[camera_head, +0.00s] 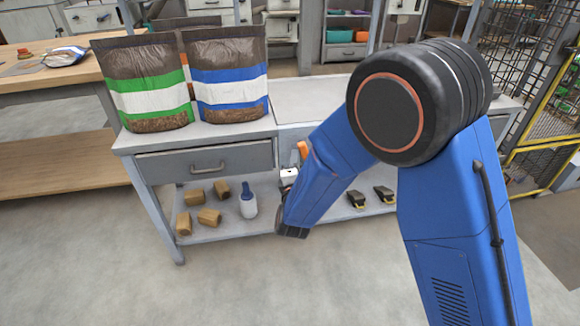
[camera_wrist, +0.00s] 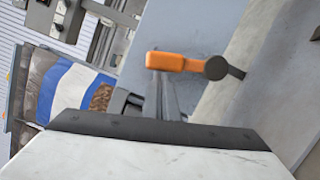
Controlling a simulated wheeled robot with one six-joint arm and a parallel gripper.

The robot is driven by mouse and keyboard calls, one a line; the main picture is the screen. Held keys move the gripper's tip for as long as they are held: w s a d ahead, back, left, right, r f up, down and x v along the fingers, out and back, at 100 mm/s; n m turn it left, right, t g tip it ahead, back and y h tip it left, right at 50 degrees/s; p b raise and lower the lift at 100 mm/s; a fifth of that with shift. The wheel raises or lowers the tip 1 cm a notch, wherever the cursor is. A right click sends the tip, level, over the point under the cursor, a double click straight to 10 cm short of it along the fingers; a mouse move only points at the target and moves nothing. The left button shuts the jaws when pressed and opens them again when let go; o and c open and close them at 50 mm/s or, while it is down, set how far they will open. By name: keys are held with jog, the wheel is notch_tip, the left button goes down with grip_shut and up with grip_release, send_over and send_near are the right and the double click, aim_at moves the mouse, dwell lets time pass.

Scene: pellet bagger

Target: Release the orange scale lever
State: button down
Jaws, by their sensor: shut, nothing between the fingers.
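The orange scale lever (camera_wrist: 180,62) shows in the wrist view as a short orange handle lying roughly across the picture. Its right end meets a dark round pivot (camera_wrist: 216,68). In the camera_head view a small part of the orange lever (camera_head: 303,150) shows at the bench front, the rest hidden behind my arm. My gripper (camera_wrist: 160,82) is shut and empty, its fingers just below the lever's left end in the wrist view. I cannot tell whether they touch it. In the camera_head view my arm hides the fingers.
Two pellet bags, green-striped (camera_head: 150,100) and blue-striped (camera_head: 228,90), stand on the grey bench (camera_head: 300,98). A yellow-framed mesh fence (camera_head: 545,110) stands right.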

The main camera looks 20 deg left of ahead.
jog(key=d+m, duration=0.1)
jog(key=w+d+r+m, duration=0.1)
jog(key=m, duration=0.1)
jog(key=shift+w+r+g+h, duration=0.1)
jog(key=shift+r+g+h, duration=0.05)
jog(key=shift+g+h, duration=0.15)
jog(key=shift+w+d+r+m+g, duration=0.1)
jog(key=shift+w+d+m+g, duration=0.15)
jog(key=shift+w+d+m, duration=0.4)
jog(key=shift+w+d+r+m+g, duration=0.1)
jog(key=shift+w+d+m+g, duration=0.15)
jog(key=shift+d+m, duration=0.65)
jog(key=shift+w+d+r+m+g, duration=0.1)
jog(key=shift+w+d+m+g, duration=0.1)
jog(key=shift+w+d+m, duration=0.55)
jog(key=shift+s, duration=0.2)
